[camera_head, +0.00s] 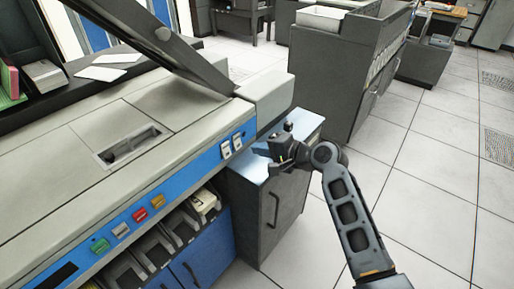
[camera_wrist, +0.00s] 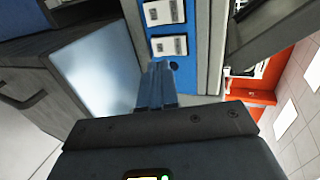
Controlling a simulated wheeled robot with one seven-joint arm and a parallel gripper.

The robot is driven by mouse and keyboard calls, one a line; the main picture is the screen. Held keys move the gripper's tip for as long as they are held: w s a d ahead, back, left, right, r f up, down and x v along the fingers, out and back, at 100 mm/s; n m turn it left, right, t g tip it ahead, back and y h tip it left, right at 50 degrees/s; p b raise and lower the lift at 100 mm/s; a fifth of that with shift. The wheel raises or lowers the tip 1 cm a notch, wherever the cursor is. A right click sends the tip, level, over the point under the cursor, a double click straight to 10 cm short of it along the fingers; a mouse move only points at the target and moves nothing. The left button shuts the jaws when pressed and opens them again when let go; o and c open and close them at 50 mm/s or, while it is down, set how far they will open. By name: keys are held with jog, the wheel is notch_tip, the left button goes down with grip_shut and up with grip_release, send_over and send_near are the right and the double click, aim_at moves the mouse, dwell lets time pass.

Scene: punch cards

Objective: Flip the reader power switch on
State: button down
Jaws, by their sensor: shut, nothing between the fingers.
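Two small white switches sit side by side at the right end of the machine's blue front strip, one on the left (camera_head: 226,149) and one on the right (camera_head: 237,141). In the wrist view they show as an upper switch (camera_wrist: 163,12) and a lower switch (camera_wrist: 169,47). Their labels are too small to read, so I cannot tell which is the power switch or how each is set. My gripper (camera_head: 259,152) is to the right of the switches. In the wrist view its shut, empty fingers (camera_wrist: 157,68) point at the strip just below the lower switch; contact is unclear.
Coloured buttons (camera_head: 140,215) line the blue strip (camera_head: 180,178) farther left. A grey cabinet (camera_head: 285,213) stands under my gripper, against the machine's right end. A larger grey cabinet (camera_head: 335,70) stands behind. Tiled floor to the right is open.

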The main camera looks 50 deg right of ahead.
jog(key=v, duration=0.8)
jog(key=shift+r, duration=0.25)
jog(key=shift+s+d+f+g+b, duration=0.1)
jog(key=shift+s+f+g+b, duration=0.2)
jog(key=shift+f+b, duration=0.4)
jog(key=shift+w, duration=0.1)
send_near(240, 147)
jog(key=x, duration=0.4)
jog(key=shift+w+f+p, duration=0.25)
jog(key=shift+f+p, duration=0.05)
jog(key=shift+p, duration=0.1)
jog(key=shift+x, duration=0.9)
jog(key=shift+r, duration=0.15)
